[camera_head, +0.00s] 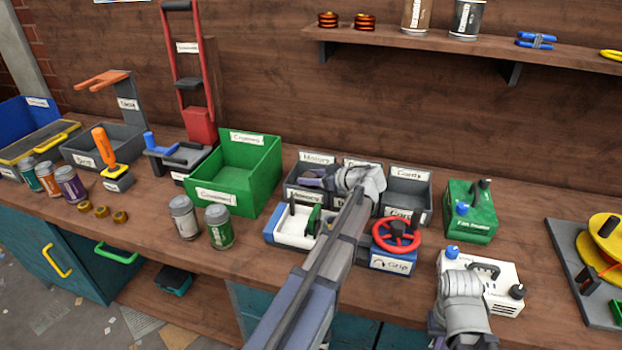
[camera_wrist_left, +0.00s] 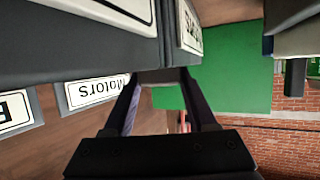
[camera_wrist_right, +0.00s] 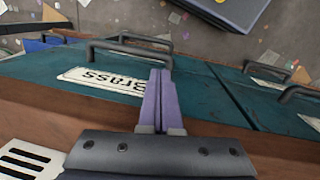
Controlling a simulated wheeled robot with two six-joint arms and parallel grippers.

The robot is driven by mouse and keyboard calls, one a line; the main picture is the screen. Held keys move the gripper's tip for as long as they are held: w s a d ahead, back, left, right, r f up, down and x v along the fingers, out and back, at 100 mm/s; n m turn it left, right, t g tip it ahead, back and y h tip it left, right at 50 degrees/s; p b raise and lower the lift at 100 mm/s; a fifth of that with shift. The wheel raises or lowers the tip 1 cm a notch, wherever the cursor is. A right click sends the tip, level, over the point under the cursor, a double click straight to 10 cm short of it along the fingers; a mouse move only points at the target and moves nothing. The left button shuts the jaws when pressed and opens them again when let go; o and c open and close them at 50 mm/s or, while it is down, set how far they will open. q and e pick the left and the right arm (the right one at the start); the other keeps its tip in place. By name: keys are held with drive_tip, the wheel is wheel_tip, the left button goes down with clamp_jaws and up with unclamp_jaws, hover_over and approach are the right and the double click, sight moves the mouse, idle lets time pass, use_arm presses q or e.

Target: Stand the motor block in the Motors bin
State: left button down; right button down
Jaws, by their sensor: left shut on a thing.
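The Motors bin (camera_head: 294,182) is a small dark grey bin, left of two similar ones, with a label on its back board. My left gripper (camera_head: 314,178) is at this bin, its purple fingers over the opening. In the left wrist view, the left gripper (camera_wrist_left: 165,80) is shut on a dark grey piece (camera_wrist_left: 165,74), taken to be the motor block; only a small part shows between the fingertips. The block's base is hidden, so I cannot tell whether it touches the floor. My right gripper (camera_wrist_right: 157,95) has its fingers together, with nothing visible between them, above the bench's front edge.
A green bin (camera_head: 233,195) stands left of the Motors bin. A white tray (camera_head: 292,228) and a red-wheeled Grip box (camera_head: 396,242) sit in front of the grey bins. Cans stand front left. A white device (camera_head: 495,283) is beside my right arm. A shelf (camera_head: 430,42) hangs above.

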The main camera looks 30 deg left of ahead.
use_arm(q)
drive_tip(key=shift+f+b, duration=0.45)
drive_tip(key=shift+f, duration=0.15)
use_arm(e)
drive_tip(key=shift+f, duration=0.6)
use_arm(q)
drive_tip(key=shift+c, duration=1.4)
unclamp_jaws()
drive_tip(key=shift+o, duration=0.4)
drive_tip(key=shift+s, duration=0.1)
use_arm(e)
drive_tip(key=shift+r, duration=0.1)
